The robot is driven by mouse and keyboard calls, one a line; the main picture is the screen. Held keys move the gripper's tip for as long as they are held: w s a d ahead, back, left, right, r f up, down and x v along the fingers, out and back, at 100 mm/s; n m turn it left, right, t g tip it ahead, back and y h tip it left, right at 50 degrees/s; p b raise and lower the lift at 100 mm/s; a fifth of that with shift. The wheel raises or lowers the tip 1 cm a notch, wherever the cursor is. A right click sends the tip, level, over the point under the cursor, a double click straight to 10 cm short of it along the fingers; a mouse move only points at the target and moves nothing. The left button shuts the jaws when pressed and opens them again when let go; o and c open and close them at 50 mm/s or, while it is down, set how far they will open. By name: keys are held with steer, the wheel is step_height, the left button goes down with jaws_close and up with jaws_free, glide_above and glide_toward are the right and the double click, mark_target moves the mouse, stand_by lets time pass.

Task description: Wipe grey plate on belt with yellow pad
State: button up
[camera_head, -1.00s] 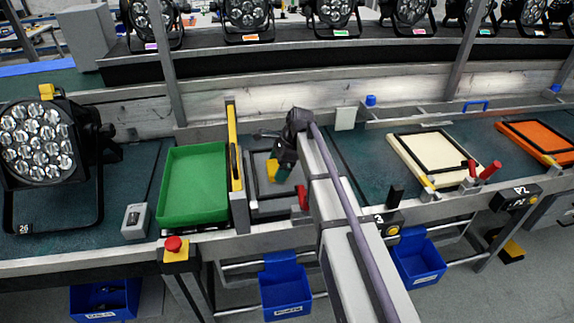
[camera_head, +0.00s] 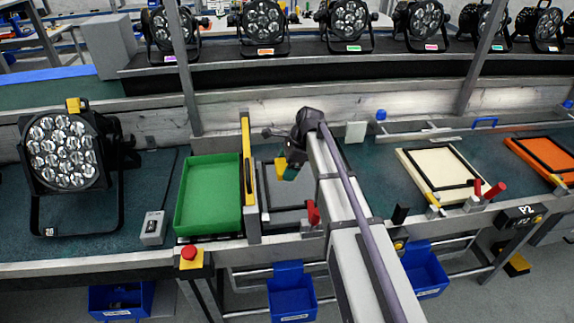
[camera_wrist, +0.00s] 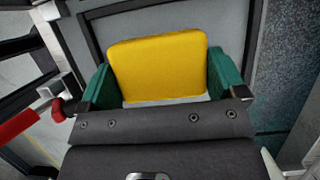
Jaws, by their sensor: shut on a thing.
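The yellow pad (camera_wrist: 158,66) is held between the two green fingers of my gripper (camera_wrist: 160,82). In the head view, my gripper (camera_head: 290,168) and the pad (camera_head: 282,165) are over the back part of the grey plate (camera_head: 288,196). The plate lies on the belt inside a dark frame, right of the green tray, and my arm hides its right part. In the wrist view the plate (camera_wrist: 232,28) shows behind the pad. I cannot tell whether the pad touches the plate.
A green tray (camera_head: 208,195) and an upright yellow-edged post (camera_head: 247,165) stand just left of the plate. A red clamp handle (camera_head: 313,212) is at its front right. A large lamp (camera_head: 66,155) stands far left; a cream panel (camera_head: 440,172) lies to the right.

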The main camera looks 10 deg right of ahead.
steer(key=shift+f, duration=0.1)
step_height(320, 180, up, 3)
steer(key=p, duration=0.3)
